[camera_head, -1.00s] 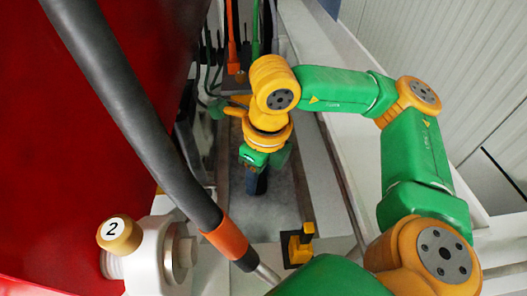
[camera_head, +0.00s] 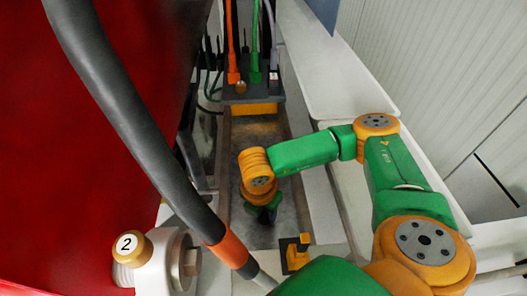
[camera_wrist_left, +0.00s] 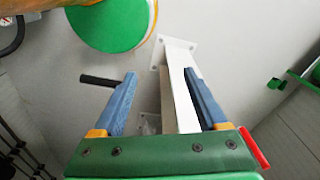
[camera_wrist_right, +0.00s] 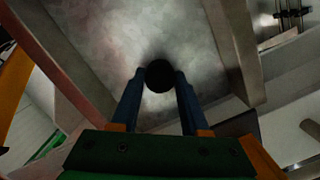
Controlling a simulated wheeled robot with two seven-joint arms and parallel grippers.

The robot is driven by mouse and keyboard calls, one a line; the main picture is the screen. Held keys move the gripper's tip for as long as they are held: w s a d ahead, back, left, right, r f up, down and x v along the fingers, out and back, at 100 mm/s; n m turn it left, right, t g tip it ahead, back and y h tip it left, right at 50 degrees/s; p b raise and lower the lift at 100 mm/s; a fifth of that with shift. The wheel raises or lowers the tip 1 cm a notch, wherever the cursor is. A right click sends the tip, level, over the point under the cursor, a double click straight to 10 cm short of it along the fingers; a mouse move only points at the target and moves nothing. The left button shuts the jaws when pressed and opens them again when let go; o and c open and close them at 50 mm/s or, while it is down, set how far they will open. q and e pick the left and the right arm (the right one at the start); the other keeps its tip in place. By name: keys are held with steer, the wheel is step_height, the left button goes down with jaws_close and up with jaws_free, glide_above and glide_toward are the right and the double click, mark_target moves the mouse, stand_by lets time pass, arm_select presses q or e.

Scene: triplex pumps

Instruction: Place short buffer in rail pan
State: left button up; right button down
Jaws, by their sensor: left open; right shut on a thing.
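My right gripper (camera_wrist_right: 160,74) is shut on a dark, round-ended piece, seemingly the short buffer (camera_wrist_right: 160,77), seen end-on between the fingertips. A pale grey metal floor, apparently the rail pan (camera_wrist_right: 120,50), lies beyond it, and the gap to it cannot be judged. In the head view, my right gripper (camera_head: 262,214) hangs over the front half of this pan (camera_head: 255,150), and my arm hides the buffer there. My left gripper (camera_wrist_left: 160,74) is open and empty in the left wrist view, with a white beam behind its fingers.
A dark rack (camera_head: 265,94) with orange, green and grey upright tools stands at the pan's far end. A small yellow fixture (camera_head: 298,253) sits at the near right. A black hose (camera_head: 125,115) crosses at left, above a knob marked 2 (camera_head: 128,244). A red wall (camera_head: 60,150) bounds the left.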

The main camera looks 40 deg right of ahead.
mark_target(261, 219)
steer(key=shift+f, duration=0.35)
steer(key=shift+c, duration=2)
jaws_free()
steer(key=shift+r, duration=0.35)
step_height(261, 219, up, 12)
steer(key=a+b, duration=0.1)
steer(key=b, duration=0.2)
steer(key=shift+s+a+f, duration=0.2)
steer(key=shift+s, duration=0.1)
